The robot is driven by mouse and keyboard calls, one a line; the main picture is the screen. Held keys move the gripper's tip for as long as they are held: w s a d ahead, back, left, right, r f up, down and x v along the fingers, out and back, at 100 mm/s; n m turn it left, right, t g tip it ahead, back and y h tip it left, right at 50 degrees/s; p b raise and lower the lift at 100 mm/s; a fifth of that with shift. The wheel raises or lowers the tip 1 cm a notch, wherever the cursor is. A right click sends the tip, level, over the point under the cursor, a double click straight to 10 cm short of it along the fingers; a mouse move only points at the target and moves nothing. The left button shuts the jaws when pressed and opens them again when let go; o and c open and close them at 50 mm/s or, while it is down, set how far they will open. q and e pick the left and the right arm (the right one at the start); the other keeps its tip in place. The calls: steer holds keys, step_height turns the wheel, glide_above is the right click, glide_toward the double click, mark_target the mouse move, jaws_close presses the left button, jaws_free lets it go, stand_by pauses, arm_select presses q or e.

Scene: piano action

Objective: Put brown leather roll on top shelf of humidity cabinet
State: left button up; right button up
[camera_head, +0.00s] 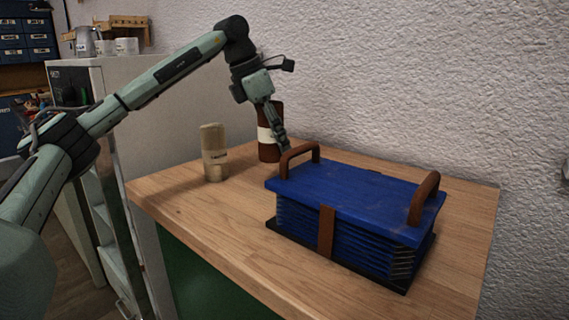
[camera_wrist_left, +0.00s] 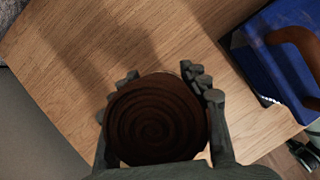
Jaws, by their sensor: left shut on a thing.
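The brown leather roll (camera_head: 268,151) is upright near the back of the wooden table and has a pale label band. My left gripper (camera_head: 275,125) is shut on the roll from above. In the left wrist view, the spiral end of the roll (camera_wrist_left: 155,120) sits between the fingers. I cannot tell whether its base touches the table. A pale cabinet with shelves (camera_head: 155,100), which seems to be the humidity cabinet, stands to the left behind my arm. My arm partly hides its shelves.
A beige labelled roll (camera_head: 214,153) stands left of the brown roll. A blue bellows (camera_head: 350,190) with brown handles fills the right of the table (camera_head: 210,215). A jug (camera_head: 86,42) and cups (camera_head: 126,46) stand on the cabinet. The table's front left is clear.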

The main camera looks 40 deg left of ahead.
mark_target(278, 159)
arm_select(q)
steer(key=shift+f, duration=2.5)
steer(key=shift+w, duration=0.1)
steer(key=shift+f, duration=0.2)
steer(key=o, duration=1.2)
steer(key=shift+r, duration=0.1)
